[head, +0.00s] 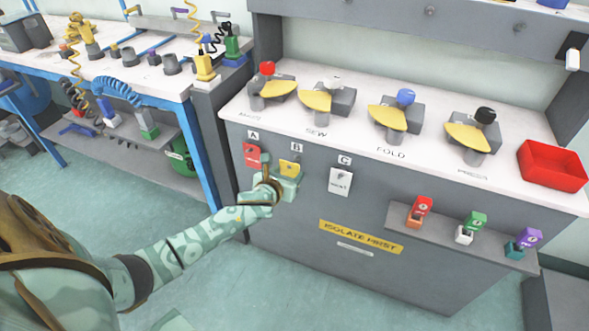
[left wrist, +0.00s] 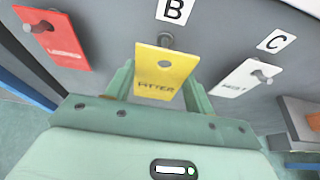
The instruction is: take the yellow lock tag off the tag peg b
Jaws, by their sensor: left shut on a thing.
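The yellow lock tag (head: 290,168) hangs at the peg under the letter B on the grey cabinet front. The tag's lower edge lies between the fingers. Whether the peg still passes through the tag's hole I cannot tell. My right gripper is not in view.
A red tag (head: 252,155) hangs under A on the left, and a white tag (head: 340,182) under C on the right, both close by. A shelf (head: 460,243) with several coloured padlocks juts out at right. A yellow "ISOLATE FIRST" label (head: 360,238) is below.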

